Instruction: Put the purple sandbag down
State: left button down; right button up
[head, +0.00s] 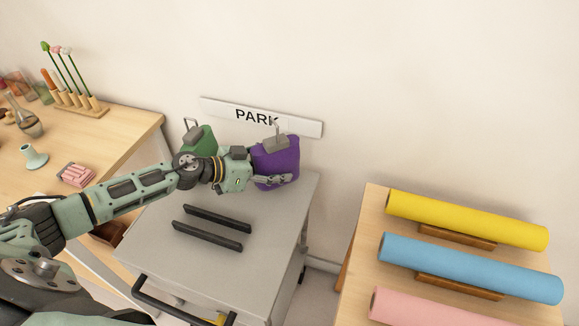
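The purple sandbag (280,156) is in the head view at the far right part of the grey cart top (225,210). It has a grey handle piece on top. My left gripper (272,180) is at its front, with a finger along its lower front face. The far finger is hidden, so I cannot tell whether the gripper is closed on it. I also cannot tell whether the bag touches the cart top. My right gripper is not in view.
A green sandbag (199,139) stands behind my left arm, below the PARK sign (262,117). Two black bars (212,227) lie on the cart. Yellow (465,219), blue (470,268) and pink (440,308) rolls lie on the right table. A wooden table (120,135) with vases stands left.

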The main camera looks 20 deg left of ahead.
pick_arm(q)
jog(key=shift+a+f, duration=0.25)
jog(key=shift+a, duration=0.45)
notch_tip(320, 180, down, 3)
jog(key=shift+r+b, duration=0.1)
jog(key=shift+b, duration=0.35)
jog(key=shift+f, duration=0.5)
jog(key=c, duration=1)
grip_release()
jog(key=shift+s+f, duration=0.2)
jog(key=shift+f, duration=0.15)
jog(key=o, duration=0.5)
jog(key=shift+s+r, duration=0.1)
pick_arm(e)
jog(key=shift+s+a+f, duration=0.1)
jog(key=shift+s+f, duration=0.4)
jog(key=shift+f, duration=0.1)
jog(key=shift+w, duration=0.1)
